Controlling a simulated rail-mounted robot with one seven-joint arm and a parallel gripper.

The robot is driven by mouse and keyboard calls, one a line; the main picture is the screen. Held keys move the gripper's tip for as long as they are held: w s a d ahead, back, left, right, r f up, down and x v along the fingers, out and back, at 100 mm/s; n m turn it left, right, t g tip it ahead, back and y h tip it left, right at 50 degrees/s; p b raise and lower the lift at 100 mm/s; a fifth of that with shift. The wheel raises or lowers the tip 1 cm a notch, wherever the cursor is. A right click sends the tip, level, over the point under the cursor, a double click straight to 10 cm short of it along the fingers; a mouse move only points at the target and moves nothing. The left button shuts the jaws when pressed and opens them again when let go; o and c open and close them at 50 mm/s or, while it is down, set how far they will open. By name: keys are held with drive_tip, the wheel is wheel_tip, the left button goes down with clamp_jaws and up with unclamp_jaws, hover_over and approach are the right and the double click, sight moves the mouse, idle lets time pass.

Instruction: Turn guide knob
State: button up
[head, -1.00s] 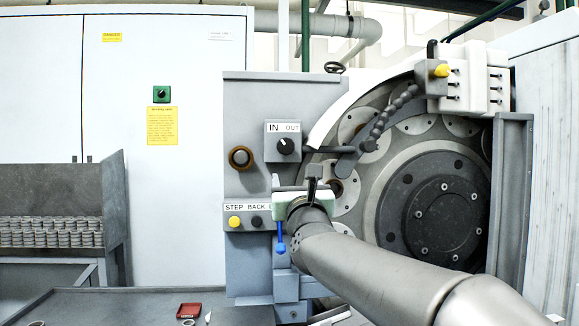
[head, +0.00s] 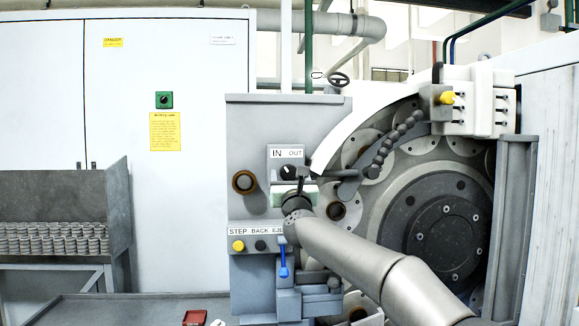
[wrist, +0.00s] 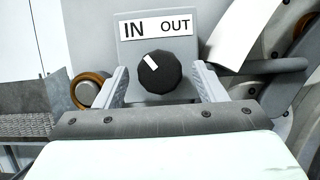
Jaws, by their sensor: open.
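The guide knob (wrist: 159,72) is a black round dial with a white mark, on a grey plate labelled IN and OUT (wrist: 157,37). In the wrist view the mark points up and left, toward IN. My gripper (wrist: 162,84) is open, with one finger on each side of the knob. There is a gap between each finger and the knob, and it is not shut on anything.
A brass-coloured ring (head: 244,182) sits left of the knob plate. Below are a yellow button (head: 239,246), a black button (head: 260,245) and a blue lever (head: 284,262). The jointed hose (head: 384,150) and its grey bracket lie close on the right.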

drive_tip(key=shift+w+a+r, duration=0.1)
drive_tip(key=shift+w+r, duration=0.05)
drive_tip(key=shift+w, duration=0.25)
drive_tip(key=shift+c, duration=0.2)
drive_tip(key=c, duration=0.9)
